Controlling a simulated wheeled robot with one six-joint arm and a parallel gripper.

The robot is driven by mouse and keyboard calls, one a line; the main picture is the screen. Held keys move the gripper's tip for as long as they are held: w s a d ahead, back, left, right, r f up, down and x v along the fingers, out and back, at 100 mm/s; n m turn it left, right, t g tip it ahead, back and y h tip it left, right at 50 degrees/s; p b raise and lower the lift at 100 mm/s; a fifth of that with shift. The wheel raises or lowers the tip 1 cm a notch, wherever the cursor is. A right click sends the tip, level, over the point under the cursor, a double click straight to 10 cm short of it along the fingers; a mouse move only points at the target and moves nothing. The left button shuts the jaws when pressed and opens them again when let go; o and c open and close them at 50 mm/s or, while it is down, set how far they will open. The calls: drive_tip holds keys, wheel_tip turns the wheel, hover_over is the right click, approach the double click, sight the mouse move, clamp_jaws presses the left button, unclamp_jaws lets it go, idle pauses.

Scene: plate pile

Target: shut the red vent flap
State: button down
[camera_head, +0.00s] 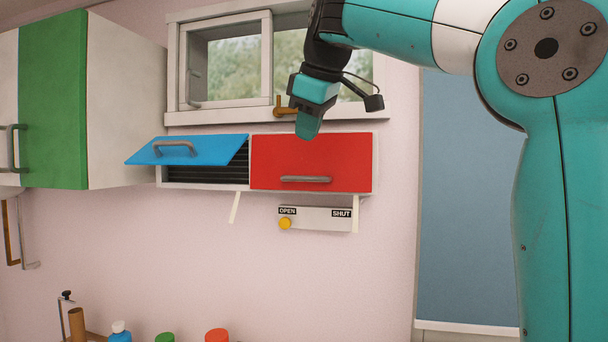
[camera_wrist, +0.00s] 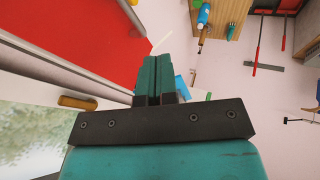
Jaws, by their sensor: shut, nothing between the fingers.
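The red vent flap (camera_head: 311,162) is the right one of two flaps on the white vent box (camera_head: 375,165) under the window. It looks flat against the front, with its grey handle (camera_head: 306,179) along the lower edge; I cannot tell whether a small gap remains. In the wrist view the red surface (camera_wrist: 85,40) fills the upper left. My gripper (camera_head: 308,128) is shut and empty, fingers pointing down near the flap's top edge. In the wrist view its closed fingers (camera_wrist: 154,75) are right of the red surface. I cannot tell whether they touch it.
The blue flap (camera_head: 205,149) beside it is tilted outward, showing dark slats. Below is a panel marked OPEN and SHUT (camera_head: 320,218) with a yellow knob (camera_head: 285,223) at the OPEN end. A green cupboard (camera_head: 52,100) is left.

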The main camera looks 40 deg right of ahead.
sight(305, 177)
drive_tip(key=w+d+f, duration=0.1)
drive_tip(key=w+f, duration=0.1)
drive_tip(key=w+d+f+b, duration=0.1)
drive_tip(key=w+f, duration=0.1)
drive_tip(key=f, duration=0.1)
drive_tip(key=w+d+f+b, duration=0.1)
drive_tip(key=w+f, duration=0.1)
drive_tip(key=shift+d+f, duration=0.15)
drive_tip(key=shift+d, duration=0.25)
drive_tip(key=shift+w+d+f, duration=0.5)
drive_tip(key=shift+w+d, duration=0.05)
drive_tip(key=shift+d, duration=0.15)
drive_tip(key=shift+a, duration=0.1)
drive_tip(key=shift+f, duration=0.1)
